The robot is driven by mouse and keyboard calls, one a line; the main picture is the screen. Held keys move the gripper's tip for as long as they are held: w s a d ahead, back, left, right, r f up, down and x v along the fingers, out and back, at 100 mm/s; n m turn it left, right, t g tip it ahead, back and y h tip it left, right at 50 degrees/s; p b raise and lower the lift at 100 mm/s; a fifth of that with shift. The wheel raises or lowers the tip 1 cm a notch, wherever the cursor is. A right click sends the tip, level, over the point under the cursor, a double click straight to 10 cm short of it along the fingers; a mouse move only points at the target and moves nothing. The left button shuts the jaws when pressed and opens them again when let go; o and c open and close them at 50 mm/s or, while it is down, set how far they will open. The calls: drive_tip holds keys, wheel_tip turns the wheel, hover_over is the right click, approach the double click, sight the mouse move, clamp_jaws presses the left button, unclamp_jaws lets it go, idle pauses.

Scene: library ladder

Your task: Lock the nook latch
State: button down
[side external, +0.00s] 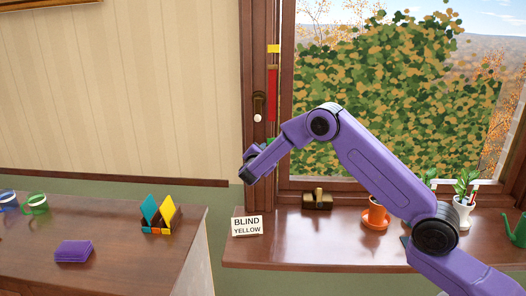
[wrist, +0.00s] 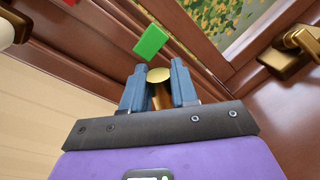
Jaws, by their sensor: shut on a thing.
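My gripper (wrist: 158,84) has its two blue fingers shut on a round brass knob (wrist: 159,74) on the dark wooden window frame, in the wrist view. I take this knob to be part of the nook latch; no label confirms it. A bright green marker (wrist: 151,42) sits on the frame just beyond the knob. In the side external view my purple arm reaches to the left window post, below the white-knobbed brass fitting (side external: 258,107). There the fingers and the held knob are hidden behind my wrist.
A brass handle (wrist: 300,45) stands right of the gripper. A yellow-topped red strip (side external: 272,90) runs along the post. The sill holds a brass fitting (side external: 317,200), an orange cup (side external: 376,217) and a "BLIND YELLOW" card (side external: 247,226). A desk (side external: 120,265) stands at left.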

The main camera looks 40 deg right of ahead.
drive_tip(key=shift+s+d+f+m+t+y, duration=0.15)
drive_tip(key=shift+s+f+m+t+y, duration=0.3)
drive_tip(key=shift+m, duration=1)
drive_tip(key=shift+w+d+f+m+y, duration=0.1)
drive_tip(key=shift+d+f+m+y, duration=0.15)
drive_tip(key=shift+f+m, duration=0.85)
drive_tip(key=shift+s+d+f+m+t+y, duration=0.15)
drive_tip(key=shift+s+m+t+y, duration=0.2)
drive_tip(key=shift+m, duration=1.5)
drive_tip(key=shift+w, duration=0.15)
drive_tip(key=c, duration=1)
unclamp_jaws()
drive_tip(key=shift+c, duration=0.2)
drive_tip(key=v, duration=1.7)
drive_tip(key=shift+a+r, duration=0.15)
drive_tip(key=shift+r, duration=0.1)
